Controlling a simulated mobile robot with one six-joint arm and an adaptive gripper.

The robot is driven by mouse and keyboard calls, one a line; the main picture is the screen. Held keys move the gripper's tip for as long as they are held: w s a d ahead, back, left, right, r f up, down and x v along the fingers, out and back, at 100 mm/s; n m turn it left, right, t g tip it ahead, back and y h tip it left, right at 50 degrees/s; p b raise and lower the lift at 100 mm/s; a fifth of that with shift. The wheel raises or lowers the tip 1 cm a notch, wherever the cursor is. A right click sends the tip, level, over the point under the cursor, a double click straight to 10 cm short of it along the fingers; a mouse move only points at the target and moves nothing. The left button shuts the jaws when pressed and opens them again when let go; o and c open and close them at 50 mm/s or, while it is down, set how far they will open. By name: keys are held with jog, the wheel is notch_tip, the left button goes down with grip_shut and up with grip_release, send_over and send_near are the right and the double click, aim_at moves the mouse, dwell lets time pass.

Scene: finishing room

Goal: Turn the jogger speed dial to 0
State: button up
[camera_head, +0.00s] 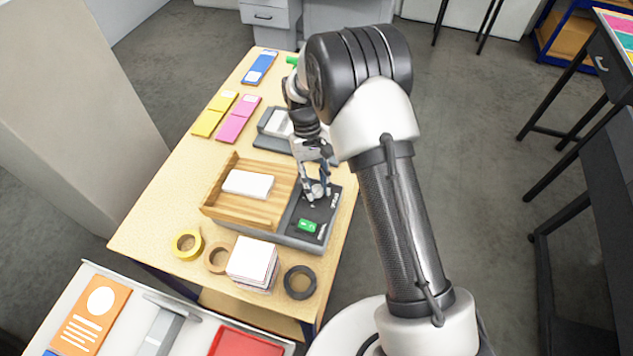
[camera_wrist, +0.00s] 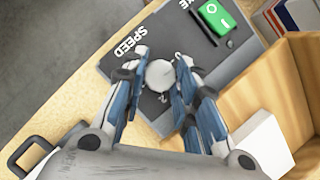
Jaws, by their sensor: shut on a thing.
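The paper jogger (camera_head: 262,232) stands on the table, with a wooden bin and a dark control panel on its right side. The speed dial (camera_wrist: 160,75) is a round light-grey knob on that panel, beside the word SPEED. My gripper (camera_wrist: 158,80) points down at the panel with its blue-and-grey fingers on both sides of the dial, shut on it. In the head view my gripper (camera_head: 316,192) covers most of the dial. A few marks show beside the dial, but its setting cannot be read. A green switch (camera_head: 307,226) sits on the same panel.
A white paper stack (camera_head: 247,184) lies in the wooden bin (camera_head: 212,203). Yellow tape (camera_head: 187,245), brown tape (camera_head: 217,260), black tape (camera_head: 300,283) and a paper stack (camera_head: 252,262) stand in front of the jogger. A grey device (camera_head: 268,139) is behind it. Pink and yellow pads lie farther back.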

jog(key=shift+n, duration=0.7)
jog(key=shift+h, duration=0.3)
jog(key=o, duration=1)
jog(key=shift+v, duration=6)
jog(key=shift+s+r, duration=0.1)
jog(key=shift+s, duration=0.05)
